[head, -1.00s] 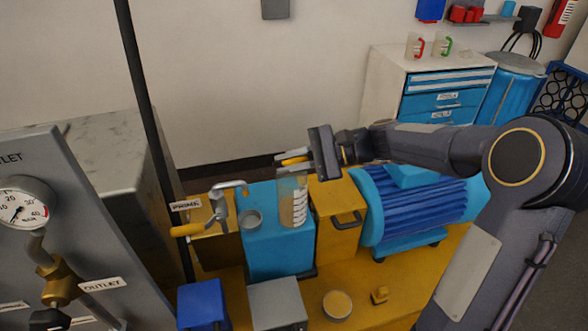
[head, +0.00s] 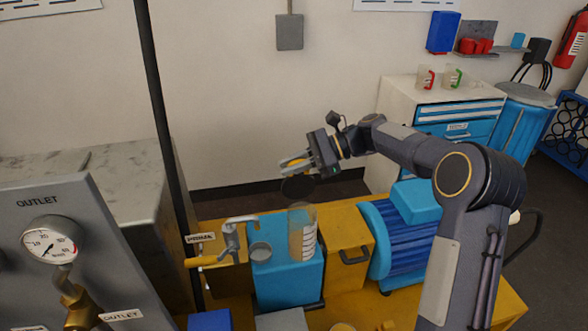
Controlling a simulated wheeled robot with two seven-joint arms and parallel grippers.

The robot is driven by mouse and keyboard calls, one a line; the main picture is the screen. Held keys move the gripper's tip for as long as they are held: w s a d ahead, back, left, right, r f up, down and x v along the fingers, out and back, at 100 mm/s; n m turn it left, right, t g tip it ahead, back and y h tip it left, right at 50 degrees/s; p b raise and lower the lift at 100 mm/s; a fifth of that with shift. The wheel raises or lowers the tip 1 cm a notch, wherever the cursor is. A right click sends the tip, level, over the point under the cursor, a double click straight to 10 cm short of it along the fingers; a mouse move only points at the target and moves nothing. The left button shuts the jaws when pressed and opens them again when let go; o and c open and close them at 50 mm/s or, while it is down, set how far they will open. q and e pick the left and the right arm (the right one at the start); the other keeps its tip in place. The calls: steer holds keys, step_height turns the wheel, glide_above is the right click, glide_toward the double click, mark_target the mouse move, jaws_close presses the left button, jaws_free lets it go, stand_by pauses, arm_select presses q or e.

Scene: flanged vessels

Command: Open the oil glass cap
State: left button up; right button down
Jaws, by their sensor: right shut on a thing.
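The oil glass (head: 302,236), a clear cylinder with white marks, stands upright on the blue block, its top uncovered. My right gripper (head: 294,165) is above the glass and slightly left of it. It is shut on a yellow grip, with a dark round disc just below, which looks like the cap (head: 298,188). The cap is apart from the glass rim, with a clear gap between them. The exact finger contact is small and hard to see. My left gripper is not in view.
A dark vertical post (head: 160,110) and gauge panel (head: 45,275) stand further left. A blue motor (head: 405,235) is to the right.

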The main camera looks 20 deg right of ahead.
steer(key=shift+w+f, duration=0.1)
steer(key=shift+w, duration=0.25)
steer(key=shift+m+g, duration=0.3)
steer(key=c, duration=1.4)
jaws_free()
steer(key=shift+d, duration=0.15)
steer(key=b+v, duration=0.1)
steer(key=v, duration=0.6)
steer(key=shift+d+b, duration=0.3)
